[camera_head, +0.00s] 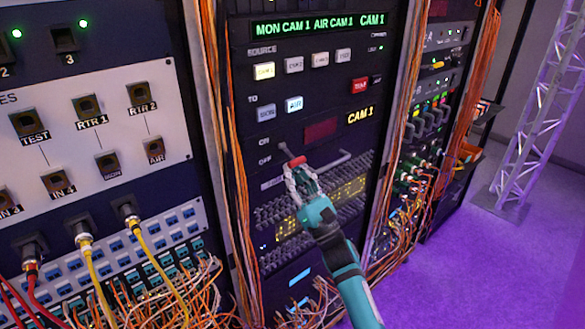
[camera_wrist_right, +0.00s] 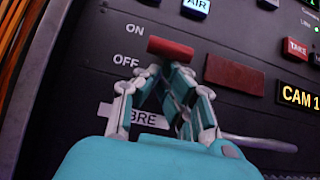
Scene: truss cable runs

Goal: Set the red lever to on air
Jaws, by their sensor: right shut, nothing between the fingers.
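The red lever (camera_head: 297,161) is on the dark rack panel, right of the ON and OFF labels; its red grip also shows in the right wrist view (camera_wrist_right: 170,47). In the wrist view the grip sits at a height between the two labels. In the head view its thin stem runs up and left to the panel. My right gripper (camera_head: 299,171) is shut and empty, its fingertips just below the grip; they show in the wrist view too (camera_wrist_right: 166,76). I cannot tell whether they touch it. My left gripper is not in view.
A dark red unlit plate (camera_wrist_right: 234,74) is right of the lever. A thin grey bar (camera_head: 330,160) juts out right of my gripper. Button rows and a lit red TAKE button (camera_head: 360,85) are above. Orange cables (camera_head: 228,150) hang at the left; a patch panel (camera_head: 90,140) stands beyond.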

